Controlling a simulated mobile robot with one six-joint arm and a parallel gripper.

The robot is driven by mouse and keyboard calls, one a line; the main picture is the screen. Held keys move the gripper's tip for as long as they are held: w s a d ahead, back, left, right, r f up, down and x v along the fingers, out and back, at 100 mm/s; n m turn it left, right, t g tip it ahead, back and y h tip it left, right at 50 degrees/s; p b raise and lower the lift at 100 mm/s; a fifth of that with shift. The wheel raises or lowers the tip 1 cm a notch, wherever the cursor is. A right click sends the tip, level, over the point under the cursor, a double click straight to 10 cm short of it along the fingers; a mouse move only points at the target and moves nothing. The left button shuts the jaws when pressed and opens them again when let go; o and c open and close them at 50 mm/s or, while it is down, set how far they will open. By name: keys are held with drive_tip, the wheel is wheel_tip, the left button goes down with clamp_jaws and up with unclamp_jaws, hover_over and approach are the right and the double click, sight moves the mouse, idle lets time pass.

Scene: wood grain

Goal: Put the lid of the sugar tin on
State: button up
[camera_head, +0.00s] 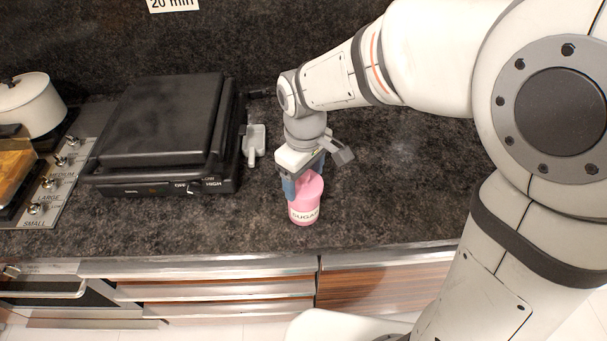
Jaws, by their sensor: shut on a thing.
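The sugar tin (304,211) is a pink cylinder with a white "SUGAR" label, standing upright on the dark counter near its front edge. A pink lid (311,184) with a raised top is at the tin's mouth. My gripper (304,184) points down over the tin, its blue fingers at the lid, and it is shut on the lid. From this view I cannot tell whether the lid is seated on the rim or just above it. The gripper's fingers hide part of the lid.
A black contact grill (160,125) stands to the left. A white pot (30,105) is on the stove at far left. The dark counter (400,200) right of the tin is clear.

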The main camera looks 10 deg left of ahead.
drive_tip(key=shift+f+b, duration=0.6)
drive_tip(key=shift+f, duration=0.3)
idle(1.0)
drive_tip(key=o, duration=1)
drive_tip(key=shift+o, duration=0.2)
drive_tip(key=shift+r, duration=0.1)
wheel_tip(320, 180, up, 8)
drive_tip(key=shift+f, duration=0.1)
drive_tip(key=s+d+m+t, duration=0.1)
drive_tip(key=s+d+m, duration=0.1)
drive_tip(key=d+m, duration=0.2)
drive_tip(key=s+d+m+t, duration=0.1)
drive_tip(key=s+d+m, duration=0.2)
drive_tip(key=d, duration=0.8)
drive_tip(key=s+d+m+t, duration=0.1)
drive_tip(key=s+d+m, duration=0.1)
drive_tip(key=d+m, duration=0.3)
drive_tip(key=d+f, duration=0.1)
drive_tip(key=d, duration=0.2)
drive_tip(key=shift+s, duration=0.3)
